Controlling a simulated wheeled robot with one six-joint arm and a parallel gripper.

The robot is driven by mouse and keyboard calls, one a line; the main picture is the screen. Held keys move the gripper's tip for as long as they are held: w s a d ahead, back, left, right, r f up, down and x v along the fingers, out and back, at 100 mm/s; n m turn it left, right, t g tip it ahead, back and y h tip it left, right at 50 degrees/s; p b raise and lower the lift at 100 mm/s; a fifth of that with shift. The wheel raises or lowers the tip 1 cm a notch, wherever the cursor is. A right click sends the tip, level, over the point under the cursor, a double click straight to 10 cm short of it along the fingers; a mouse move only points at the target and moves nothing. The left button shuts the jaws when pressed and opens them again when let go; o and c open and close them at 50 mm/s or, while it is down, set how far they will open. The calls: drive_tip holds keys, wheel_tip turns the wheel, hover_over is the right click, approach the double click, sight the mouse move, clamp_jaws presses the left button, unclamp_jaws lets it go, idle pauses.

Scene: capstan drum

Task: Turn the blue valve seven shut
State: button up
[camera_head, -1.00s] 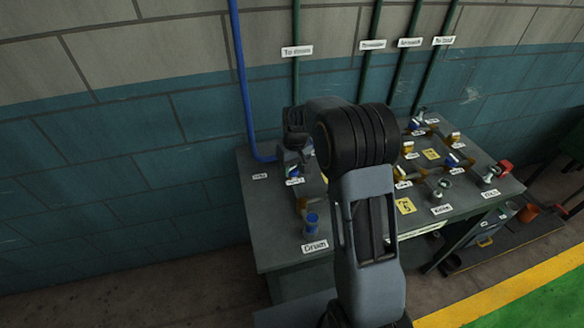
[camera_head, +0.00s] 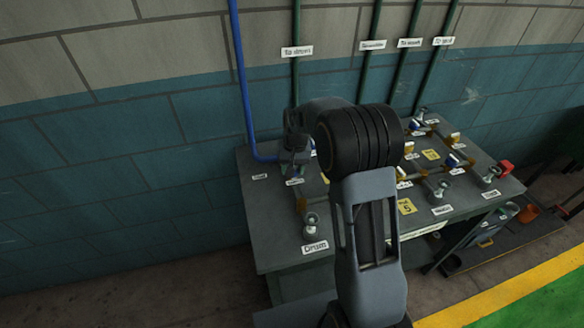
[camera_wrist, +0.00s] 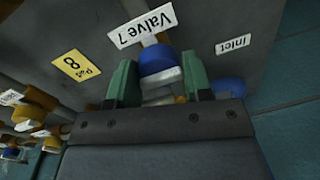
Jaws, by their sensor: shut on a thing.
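The blue valve seven (camera_wrist: 160,62) shows in the wrist view beside its upside-down "Valve 7" label (camera_wrist: 142,25). My gripper (camera_wrist: 159,78) has one green finger on each side of the blue handle and is shut on it. The lower part of the valve is partly hidden by the gripper body. In the head view my gripper (camera_head: 294,158) is low over the left back of the bench, and it hides the valve there.
A grey bench (camera_head: 268,215) carries several other valves and brass pipes to the right. A blue pipe (camera_head: 240,80) runs down the wall just left of my gripper. A pale cup-like fitting (camera_head: 310,228) stands by the "Drum" label (camera_head: 315,247). The bench's left front is clear.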

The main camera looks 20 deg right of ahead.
sight(296, 166)
drive_tip(key=o, duration=0.9)
drive_tip(key=shift+r, duration=0.15)
drive_tip(key=r, duration=0.9)
drive_tip(key=d+r, duration=0.1)
drive_tip(key=r, duration=0.3)
drive_tip(key=shift+s+r, duration=0.15)
drive_tip(key=shift+r, duration=0.15)
drive_tip(key=s+f+t, duration=0.1)
drive_tip(key=s, duration=0.6)
drive_tip(key=s+a+f+n+t, duration=0.1)
drive_tip(key=s, duration=0.7)
drive_tip(key=s+f+n+t, duration=0.1)
drive_tip(key=s, duration=0.7)
drive_tip(key=shift+a+f+h, duration=0.1)
drive_tip(key=shift+a+h, duration=0.15)
drive_tip(key=shift+h, duration=0.15)
